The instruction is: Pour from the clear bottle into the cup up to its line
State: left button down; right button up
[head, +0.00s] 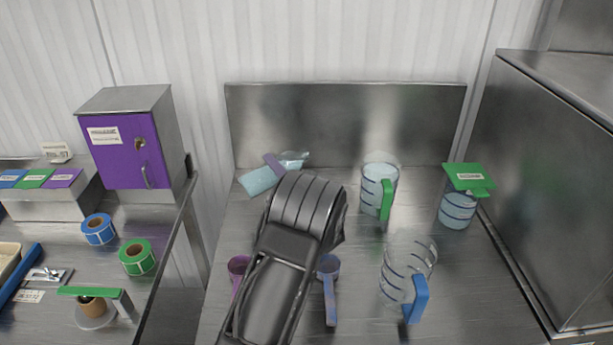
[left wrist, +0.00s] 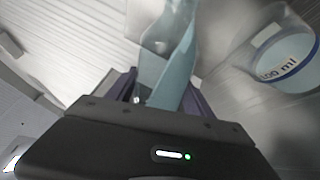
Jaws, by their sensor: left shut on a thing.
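The clear bottle (head: 259,181), with pale blue contents, is tilted well over at the back left of the steel table. My left gripper (head: 272,163) is shut on it, and purple fingers flank it in the left wrist view (left wrist: 172,72). My own arm hides part of it. A clear cup with a green handle (head: 371,187) and blue lines stands upright to its right, apart from it. Another clear cup, with a blue handle (head: 419,300), stands nearer the front. My right gripper is out of view.
A green-lidded container (head: 466,179) stands at the right near a large steel cabinet (head: 555,190). A purple scoop (head: 238,267) and a blue scoop (head: 329,290) lie near my arm. A steel backsplash (head: 345,125) closes the rear. A purple-doored box (head: 125,155) stands left.

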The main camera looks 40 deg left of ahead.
pick_arm(q)
jog(key=shift+s+r+m+p, duration=0.1)
jog(key=shift+m+p, duration=0.4)
jog(key=shift+p, duration=0.25)
dwell(0.7)
jog(key=f+n+b, duration=0.1)
jog(key=n+b, duration=0.1)
jog(key=b, duration=0.2)
jog(key=shift+f+b, duration=0.25)
jog(key=shift+b, duration=0.15)
jog(key=shift+w+r+n+g, duration=0.1)
jog(key=shift+w+n+g, duration=0.2)
jog(key=shift+n, duration=0.3)
jog(key=shift+r+p, duration=0.15)
jog(key=shift+p, duration=0.2)
jog(key=shift+r, duration=0.1)
jog(key=shift+f, duration=0.2)
